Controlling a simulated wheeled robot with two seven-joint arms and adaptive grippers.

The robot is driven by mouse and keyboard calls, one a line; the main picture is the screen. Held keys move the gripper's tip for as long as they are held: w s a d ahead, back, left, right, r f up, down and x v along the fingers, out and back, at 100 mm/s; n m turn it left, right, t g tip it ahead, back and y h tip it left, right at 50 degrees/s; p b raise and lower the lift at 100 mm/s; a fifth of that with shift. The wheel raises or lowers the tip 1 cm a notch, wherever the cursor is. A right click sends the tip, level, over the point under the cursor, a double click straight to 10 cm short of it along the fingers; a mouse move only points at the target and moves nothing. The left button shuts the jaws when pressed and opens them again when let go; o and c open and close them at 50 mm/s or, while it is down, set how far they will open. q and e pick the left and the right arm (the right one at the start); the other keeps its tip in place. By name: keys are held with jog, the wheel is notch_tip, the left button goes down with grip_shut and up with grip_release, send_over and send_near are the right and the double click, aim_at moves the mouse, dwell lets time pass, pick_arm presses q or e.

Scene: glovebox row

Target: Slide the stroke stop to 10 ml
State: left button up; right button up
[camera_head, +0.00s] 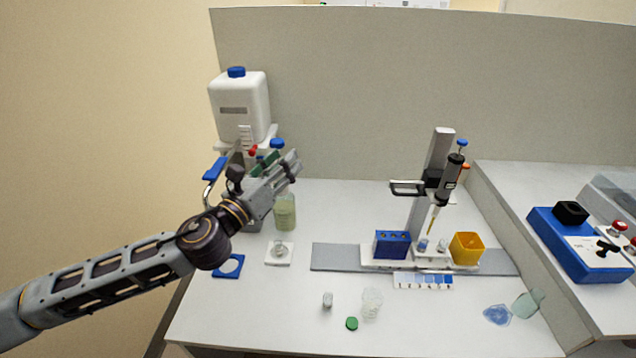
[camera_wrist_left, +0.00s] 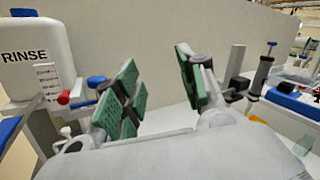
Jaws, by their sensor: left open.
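A white canister (camera_head: 240,105) with a blue cap stands at the back left; its RINSE lettering shows in the left wrist view (camera_wrist_left: 28,50). A small printed scale (camera_wrist_left: 47,75) lies low on its front, with a small red part (camera_wrist_left: 63,97) beside it. The red part also shows in the head view (camera_head: 252,150). I cannot tell which part is the stroke stop, nor read its setting. My left gripper (camera_head: 279,161) is open, green pads apart, with nothing between them. It is in front of and right of the canister's lower part, hiding some of it. My right gripper is not in view.
A bottle of pale green liquid (camera_head: 285,212) stands below my left gripper. A pipette stand (camera_head: 441,150), blue rack (camera_head: 391,244) and yellow bin (camera_head: 466,247) are right of centre. Small vials and a green cap (camera_head: 351,323) lie in front. A grey wall closes the back.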

pick_arm(q)
jog(key=s+d+m+g+h, duration=0.5)
jog(key=d+m+g+h, duration=0.1)
jog(key=d+m+h, duration=0.1)
jog(key=shift+d+f+m+g, duration=0.3)
jog(key=shift+d+f+g, duration=0.1)
jog(key=shift+d, duration=0.1)
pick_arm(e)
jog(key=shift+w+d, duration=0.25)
pick_arm(q)
jog(key=shift+s, duration=0.1)
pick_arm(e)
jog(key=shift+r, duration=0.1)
pick_arm(q)
notch_tip(320, 180, up, 10)
jog(key=p, duration=1)
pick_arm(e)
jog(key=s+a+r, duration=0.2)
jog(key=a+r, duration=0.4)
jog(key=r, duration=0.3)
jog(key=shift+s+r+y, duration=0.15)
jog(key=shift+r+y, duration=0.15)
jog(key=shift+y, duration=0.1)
pick_arm(q)
jog(key=shift+r, duration=0.15)
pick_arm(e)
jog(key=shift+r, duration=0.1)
